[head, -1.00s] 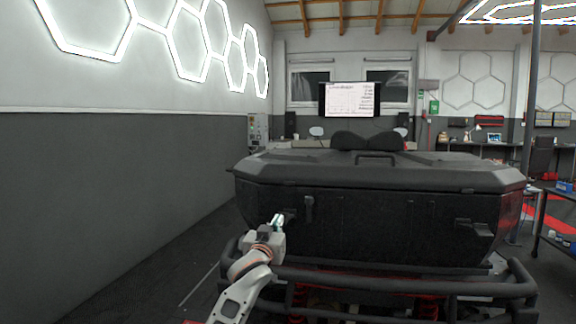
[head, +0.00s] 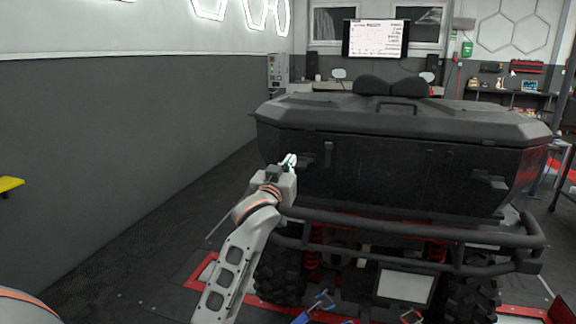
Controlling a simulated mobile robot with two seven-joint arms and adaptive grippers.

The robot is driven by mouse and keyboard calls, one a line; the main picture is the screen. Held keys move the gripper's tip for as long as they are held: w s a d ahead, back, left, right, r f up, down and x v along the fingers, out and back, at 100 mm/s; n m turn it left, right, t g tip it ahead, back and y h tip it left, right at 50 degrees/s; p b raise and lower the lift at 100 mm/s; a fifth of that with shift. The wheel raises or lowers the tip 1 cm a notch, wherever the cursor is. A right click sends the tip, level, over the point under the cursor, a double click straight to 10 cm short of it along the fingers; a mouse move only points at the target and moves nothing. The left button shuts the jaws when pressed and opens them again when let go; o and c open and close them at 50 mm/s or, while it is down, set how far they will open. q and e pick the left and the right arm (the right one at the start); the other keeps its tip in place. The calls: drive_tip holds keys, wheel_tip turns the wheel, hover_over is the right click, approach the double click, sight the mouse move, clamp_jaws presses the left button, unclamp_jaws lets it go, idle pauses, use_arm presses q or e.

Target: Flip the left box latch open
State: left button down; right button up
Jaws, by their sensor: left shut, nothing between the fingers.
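A large black cargo box (head: 400,165) with a closed lid sits on the back of a vehicle. Its left latch (head: 306,160) is a small dark part on the front face near the left end, partly hidden by my left gripper (head: 290,160). The gripper is shut and empty, with its fingertips right beside the latch; I cannot tell whether they touch it. Whether the latch is flipped is too small and dark to tell. A right latch (head: 489,180) shows near the box's right end. My right gripper is out of view.
A black tubular bumper (head: 400,230) runs below the box, close to my left arm. A vertical dark bracket (head: 328,153) is just right of the left latch. The floor on the left is clear.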

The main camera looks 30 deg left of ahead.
use_arm(q)
drive_tip(key=shift+v, duration=0.85)
drive_tip(key=shift+r, duration=0.15)
drive_tip(key=s+d+f+m+g+h, duration=0.1)
drive_tip(key=s+d+f+m, duration=0.2)
drive_tip(key=f, duration=0.8)
drive_tip(key=s+d+f+g+h, duration=0.25)
drive_tip(key=s+f, duration=0.25)
drive_tip(key=f, duration=0.6)
drive_tip(key=s+d+f+m+g+h, duration=0.15)
drive_tip(key=s+d+f, duration=0.25)
drive_tip(key=f, duration=0.6)
drive_tip(key=s+d+f+m+g, duration=0.1)
drive_tip(key=s+d+f, duration=0.3)
drive_tip(key=s+f, duration=0.6)
drive_tip(key=s+d+f+m+g+h, duration=0.1)
drive_tip(key=s+d+f, duration=0.3)
drive_tip(key=s+f, duration=0.5)
drive_tip(key=s+g, duration=0.1)
drive_tip(key=s, duration=0.5)
drive_tip(key=shift+f+h, duration=0.3)
drive_tip(key=shift+f, duration=0.1)
drive_tip(key=shift+s, duration=0.25)
